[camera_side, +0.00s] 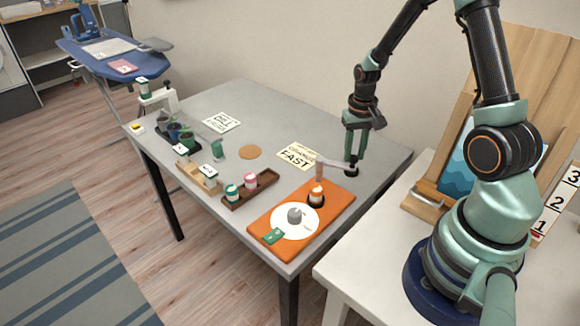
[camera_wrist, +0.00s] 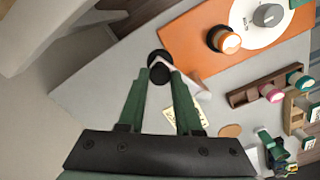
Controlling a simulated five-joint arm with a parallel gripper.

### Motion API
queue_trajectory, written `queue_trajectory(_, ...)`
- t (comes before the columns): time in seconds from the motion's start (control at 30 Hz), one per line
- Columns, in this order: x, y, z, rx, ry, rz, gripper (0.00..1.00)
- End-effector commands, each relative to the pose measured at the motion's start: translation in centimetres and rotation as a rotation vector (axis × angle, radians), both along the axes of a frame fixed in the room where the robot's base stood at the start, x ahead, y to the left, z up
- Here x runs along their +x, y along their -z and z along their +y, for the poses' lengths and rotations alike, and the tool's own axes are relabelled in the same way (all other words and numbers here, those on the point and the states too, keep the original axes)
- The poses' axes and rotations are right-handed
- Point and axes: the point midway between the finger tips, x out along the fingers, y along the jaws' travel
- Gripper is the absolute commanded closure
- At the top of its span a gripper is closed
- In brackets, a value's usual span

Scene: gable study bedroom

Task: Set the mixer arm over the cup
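A white dial (camera_side: 286,224) with a grey knob sits on the board. A brown tray (camera_side: 254,190) holds two small jars. A yellow card (camera_side: 296,156) and a tan disc (camera_side: 250,152) lie on the grey table (camera_side: 266,110). Dark plant pots stand further left.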

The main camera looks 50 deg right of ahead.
Motion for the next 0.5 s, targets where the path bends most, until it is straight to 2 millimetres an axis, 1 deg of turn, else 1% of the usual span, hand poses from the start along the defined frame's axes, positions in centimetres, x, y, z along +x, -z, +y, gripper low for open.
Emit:
queue_trajectory(0.03,0.0,-0.02,0.0,0.0,0.0,0.0,0.93)
queue_trajectory(0.07,0.0,-0.02,0.0,0.0,0.0,0.0,1.0)
queue_trajectory(0.5,0.0,-0.05,0.0,0.0,0.0,0.0,1.0)
